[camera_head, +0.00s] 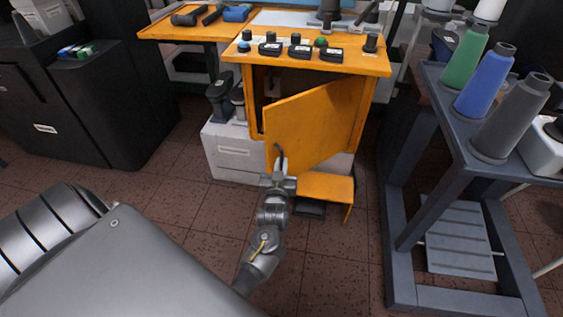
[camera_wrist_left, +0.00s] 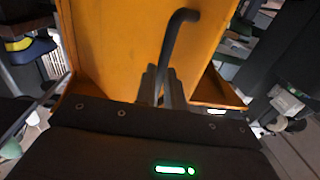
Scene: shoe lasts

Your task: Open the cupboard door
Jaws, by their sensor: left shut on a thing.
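The orange cupboard door (camera_head: 313,122) stands partly open, swung out from the orange cupboard (camera_head: 258,97), with its hinge side at the right. A dark gap shows to the left between the door and the cabinet frame. My left gripper (camera_head: 279,165) is at the door's free edge, shut on the dark curved handle (camera_head: 279,154). In the left wrist view, the handle (camera_wrist_left: 176,45) rises from between the two fingers (camera_wrist_left: 163,85) in front of the orange door (camera_wrist_left: 115,50). My right gripper is not in view.
A small orange step (camera_head: 326,187) stands below the door at the right. A white box (camera_head: 232,158) is at the lower left of the cupboard. A grey rack (camera_head: 425,155) with thread cones stands at the right. The tiled floor between is clear.

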